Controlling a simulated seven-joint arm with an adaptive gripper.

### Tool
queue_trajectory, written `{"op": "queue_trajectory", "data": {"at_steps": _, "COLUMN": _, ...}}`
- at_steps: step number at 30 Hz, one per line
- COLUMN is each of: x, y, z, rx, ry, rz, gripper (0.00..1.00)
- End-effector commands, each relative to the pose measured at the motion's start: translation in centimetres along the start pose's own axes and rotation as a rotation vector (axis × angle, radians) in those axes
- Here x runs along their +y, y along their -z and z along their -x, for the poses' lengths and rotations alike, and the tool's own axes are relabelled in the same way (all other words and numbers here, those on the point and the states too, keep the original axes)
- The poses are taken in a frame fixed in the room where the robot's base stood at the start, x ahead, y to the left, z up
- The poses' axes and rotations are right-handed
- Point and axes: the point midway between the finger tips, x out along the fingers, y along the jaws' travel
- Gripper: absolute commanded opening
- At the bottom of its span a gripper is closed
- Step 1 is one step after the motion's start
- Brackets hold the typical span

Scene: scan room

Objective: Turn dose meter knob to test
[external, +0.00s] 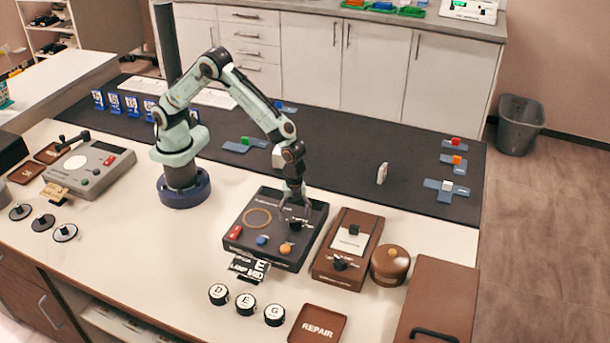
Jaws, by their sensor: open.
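My gripper (295,212) is open and points down over the right rear part of a black box (236,222). A dark knob-like part (298,226) shows just below the fingers; I cannot tell whether they touch it. The box has a tan ring, a red switch (235,232), a blue knob (262,240) and an orange knob (286,248). To its right is a brown instrument (330,274) with a pale panel and a black knob (340,264). No dose meter label or test mark is readable, so I cannot tell which device it is.
A round brown canister (390,265) and a brown case (432,300) stand at the right. Round lettered pieces (246,304) and a REPAIR tray (317,325) lie in front. A grey instrument (88,165) stands at the left. The dark mat's middle is mostly clear.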

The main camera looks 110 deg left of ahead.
Motion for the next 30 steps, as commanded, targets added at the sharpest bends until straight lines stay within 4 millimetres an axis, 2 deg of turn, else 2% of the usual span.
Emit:
{"op": "queue_trajectory", "data": {"at_steps": 3, "x": -0.1, "y": 0.1, "z": 2.9, "rx": 0.005, "ry": 0.005, "rz": 0.000, "gripper": 0.63}}
{"op": "queue_trajectory", "data": {"at_steps": 9, "x": 0.0, "y": 0.0, "z": 7.3, "rx": 0.004, "ry": 0.004, "rz": 0.000, "gripper": 0.63}}
{"op": "queue_trajectory", "data": {"at_steps": 15, "x": 0.0, "y": 0.0, "z": 9.7, "rx": 0.000, "ry": 0.001, "rz": 0.000, "gripper": 0.63}}
{"op": "queue_trajectory", "data": {"at_steps": 26, "x": 0.0, "y": 0.0, "z": 10.0, "rx": -0.001, "ry": -0.001, "rz": -0.003, "gripper": 0.63}}
{"op": "queue_trajectory", "data": {"at_steps": 30, "x": 0.1, "y": -0.2, "z": 5.7, "rx": -0.006, "ry": -0.005, "rz": -0.075, "gripper": 0.63}}
